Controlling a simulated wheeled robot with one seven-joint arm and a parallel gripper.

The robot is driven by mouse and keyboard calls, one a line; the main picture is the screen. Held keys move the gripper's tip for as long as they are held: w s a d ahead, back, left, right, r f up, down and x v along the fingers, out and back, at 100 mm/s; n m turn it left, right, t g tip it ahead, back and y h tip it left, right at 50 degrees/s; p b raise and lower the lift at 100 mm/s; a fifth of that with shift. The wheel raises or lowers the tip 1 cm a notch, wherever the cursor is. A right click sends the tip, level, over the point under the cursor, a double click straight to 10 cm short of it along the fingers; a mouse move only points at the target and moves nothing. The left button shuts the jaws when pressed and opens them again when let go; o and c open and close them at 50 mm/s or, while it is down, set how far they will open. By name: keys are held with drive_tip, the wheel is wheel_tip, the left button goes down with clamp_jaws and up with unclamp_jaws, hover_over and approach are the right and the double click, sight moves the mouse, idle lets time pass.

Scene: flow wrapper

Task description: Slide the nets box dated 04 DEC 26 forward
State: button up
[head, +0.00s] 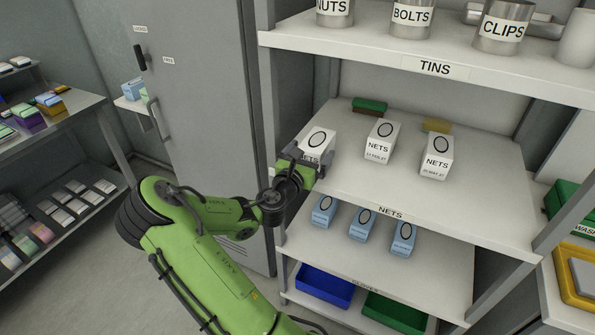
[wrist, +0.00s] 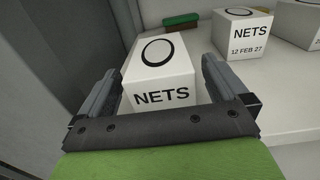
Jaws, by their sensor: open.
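Three white NETS boxes stand on the middle shelf. The left box (head: 320,139) also shows large in the wrist view (wrist: 158,67), with a black ring on top and NETS on its front; its date is hidden by my gripper. My gripper (head: 309,161) is open at the left box, with one finger on each side of it in the wrist view. I cannot tell whether the fingers touch it. The middle box (head: 379,143) reads 12 FEB 27 in the wrist view (wrist: 242,38). The right box (head: 437,157) has a date too small to read surely.
The shelf (head: 450,205) is bare in front of the middle and right boxes. A grey cabinet (head: 200,110) stands close on the left. The TINS shelf (head: 480,75) is above.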

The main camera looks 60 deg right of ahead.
drive_tip(key=s+a+b, duration=0.1)
drive_tip(key=a+b, duration=0.5)
drive_tip(key=a, duration=0.6)
drive_tip(key=shift+s+a, duration=0.3)
drive_tip(key=shift+s, duration=0.1)
